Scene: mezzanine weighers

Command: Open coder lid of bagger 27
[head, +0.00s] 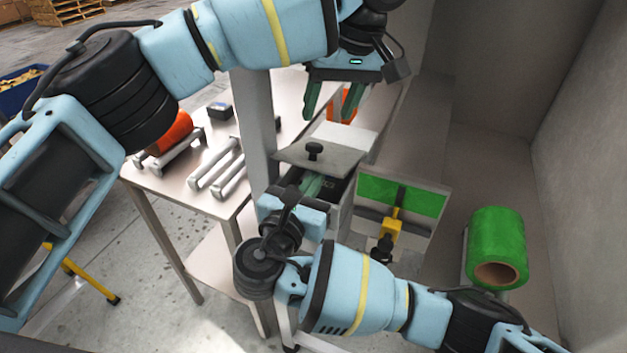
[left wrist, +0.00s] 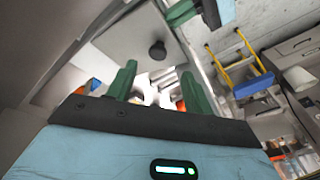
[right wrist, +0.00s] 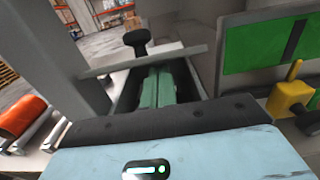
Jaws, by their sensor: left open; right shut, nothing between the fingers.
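The coder lid is a grey plate (head: 335,161) with a black knob (head: 314,150), tilted above an open-topped box (head: 338,200). In the right wrist view the lid (right wrist: 170,57) stands clear of the box at its near edge, knob (right wrist: 138,40) up. My right gripper (head: 312,184) is shut and empty, its green fingers (right wrist: 158,88) reaching into the gap beneath the lid. Contact with the lid is unclear. My left gripper (head: 333,102) is open and empty, above and behind the lid. The left wrist view shows the knob (left wrist: 157,50) beyond its fingers (left wrist: 157,84).
A grey post (head: 257,125) stands just left of the lid. A green-faced panel (head: 430,203) with a yellow clamp (head: 391,235) is close on the right. A green roll (head: 498,235) lies farther right. A table at left holds an orange roll (head: 172,132) and metal bars (head: 212,165).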

